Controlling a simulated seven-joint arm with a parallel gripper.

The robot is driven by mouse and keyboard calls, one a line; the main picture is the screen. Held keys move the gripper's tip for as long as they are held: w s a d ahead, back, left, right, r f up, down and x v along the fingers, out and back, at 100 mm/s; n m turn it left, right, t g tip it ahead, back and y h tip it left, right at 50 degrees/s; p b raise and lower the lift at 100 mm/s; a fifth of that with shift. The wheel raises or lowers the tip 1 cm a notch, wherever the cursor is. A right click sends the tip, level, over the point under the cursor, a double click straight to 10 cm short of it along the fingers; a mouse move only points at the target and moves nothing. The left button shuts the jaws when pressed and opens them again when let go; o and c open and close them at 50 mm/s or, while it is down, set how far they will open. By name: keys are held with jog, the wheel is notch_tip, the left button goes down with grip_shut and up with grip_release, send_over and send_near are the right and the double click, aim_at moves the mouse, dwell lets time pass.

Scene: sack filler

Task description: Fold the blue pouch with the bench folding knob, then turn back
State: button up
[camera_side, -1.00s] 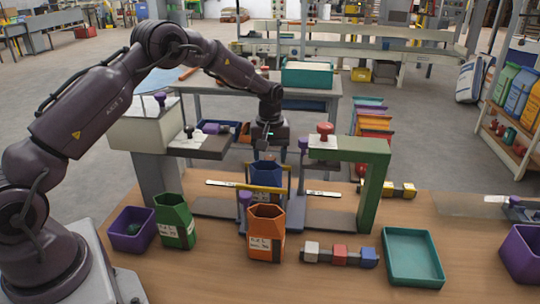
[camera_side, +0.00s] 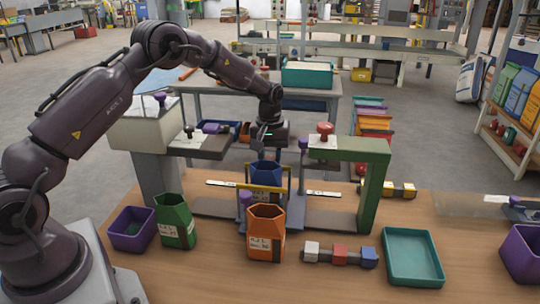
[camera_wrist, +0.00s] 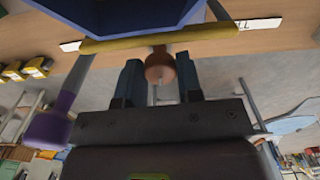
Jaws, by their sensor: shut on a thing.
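The blue pouch (camera_side: 266,173) stands upright in the bench frame behind a yellow bar (camera_side: 260,188). Its lower part is hidden by the orange pouch and the frame. The wrist view shows part of the blue pouch (camera_wrist: 115,12) at the top, beyond the yellow bar (camera_wrist: 155,38). My gripper (camera_side: 268,146) is above and behind the blue pouch. In the wrist view my gripper (camera_wrist: 160,78) is shut on a small reddish-brown knob (camera_wrist: 160,67) joined near the bar's middle. In the side view this knob is too hidden to make out.
An orange pouch (camera_side: 265,235) stands in front of the frame, with a green pouch (camera_side: 175,222) and purple bin (camera_side: 131,230) at left. A green arch (camera_side: 374,185) with a red knob (camera_side: 324,130) stands close on the right. A teal tray (camera_side: 411,282) lies front right.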

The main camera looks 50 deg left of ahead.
aim_at(269, 157)
jog(key=shift+m, duration=2.3)
jog(key=shift+r, duration=0.1)
jog(key=o, duration=0.9)
notch_tip(269, 157, up, 13)
jog(key=shift+f, duration=0.1)
jog(key=shift+a, duration=0.1)
